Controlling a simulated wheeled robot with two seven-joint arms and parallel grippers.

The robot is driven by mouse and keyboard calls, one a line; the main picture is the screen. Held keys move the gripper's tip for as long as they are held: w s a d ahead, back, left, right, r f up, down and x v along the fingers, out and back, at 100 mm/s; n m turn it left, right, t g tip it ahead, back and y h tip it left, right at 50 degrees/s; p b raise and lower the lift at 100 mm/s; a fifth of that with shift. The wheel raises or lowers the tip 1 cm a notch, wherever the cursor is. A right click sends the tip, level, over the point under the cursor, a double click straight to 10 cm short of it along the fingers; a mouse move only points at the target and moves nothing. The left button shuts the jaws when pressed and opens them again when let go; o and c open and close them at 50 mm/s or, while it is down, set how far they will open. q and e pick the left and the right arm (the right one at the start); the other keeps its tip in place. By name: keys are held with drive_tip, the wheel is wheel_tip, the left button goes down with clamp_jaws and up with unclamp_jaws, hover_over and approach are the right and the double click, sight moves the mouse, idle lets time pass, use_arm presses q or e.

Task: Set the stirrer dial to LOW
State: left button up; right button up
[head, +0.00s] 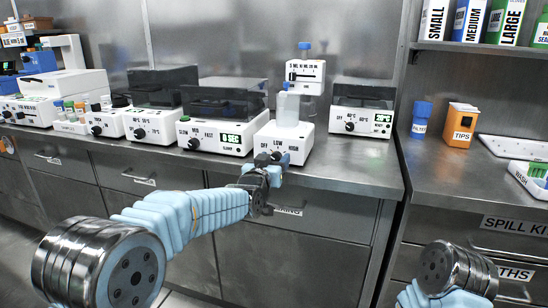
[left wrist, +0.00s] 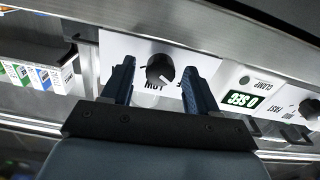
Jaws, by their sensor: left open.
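The stirrer (head: 293,142) is a white box near the counter's front edge, with a pale bottle-like vessel on top. In the head view my left gripper (head: 277,167) is in front of its face and partly hides the dial. In the left wrist view the round black dial (left wrist: 160,70) sits between the two open fingers, with a gap on each side. The picture is upside down there, and a label that reads as LOW lies just below the dial. A white pointer mark shows on the dial; its exact setting is hard to tell. My right gripper is out of view.
A white shaker-like device (head: 222,132) with a green display stands left of the stirrer. Another heater-like device (head: 361,118) stands to the right. A drawer handle (head: 290,209) lies below the counter edge. An orange tips box (head: 460,125) stands on the right counter.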

use_arm(q)
drive_tip(key=shift+w+d, duration=0.1)
drive_tip(key=shift+w, duration=0.15)
drive_tip(key=c, duration=1)
drive_tip(key=shift+c, duration=0.2)
